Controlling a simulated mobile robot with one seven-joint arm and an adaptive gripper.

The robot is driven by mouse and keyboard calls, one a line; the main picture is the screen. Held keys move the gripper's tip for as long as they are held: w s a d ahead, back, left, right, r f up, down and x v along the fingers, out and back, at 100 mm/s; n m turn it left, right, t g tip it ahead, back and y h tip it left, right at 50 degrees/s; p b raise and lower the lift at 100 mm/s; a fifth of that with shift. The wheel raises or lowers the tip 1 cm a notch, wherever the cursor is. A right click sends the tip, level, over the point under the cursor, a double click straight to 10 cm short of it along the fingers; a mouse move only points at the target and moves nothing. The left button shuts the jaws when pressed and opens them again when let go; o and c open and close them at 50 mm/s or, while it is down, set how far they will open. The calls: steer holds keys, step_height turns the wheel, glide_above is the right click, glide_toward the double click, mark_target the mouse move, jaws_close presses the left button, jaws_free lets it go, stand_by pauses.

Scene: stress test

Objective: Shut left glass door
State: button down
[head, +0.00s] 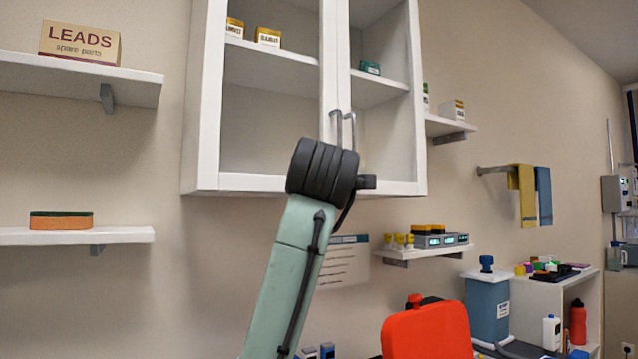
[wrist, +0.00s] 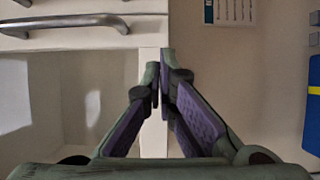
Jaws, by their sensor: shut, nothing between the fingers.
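The white wall cabinet has a left glass door (head: 210,100) and a right glass door (head: 415,100), with grey bar handles where they meet. The left door looks shut or nearly so; I cannot tell whether a small gap remains. My arm's dark wrist covers part of its lower right area in the head view and hides my gripper there. In the wrist view my gripper (wrist: 160,85) is shut and empty, its fingertips in front of a pale cabinet edge. I cannot tell whether they touch it. A handle (wrist: 70,22) shows at upper left, apart from the fingers.
A small shelf (head: 425,252) with devices and a wall notice (head: 345,262) are below the cabinet. A red container (head: 428,332) stands at the bottom, right of my arm.

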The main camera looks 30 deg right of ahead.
steer(key=shift+w+d+r, duration=0.15)
steer(key=shift+w+r, duration=0.05)
steer(key=shift+w, duration=0.45)
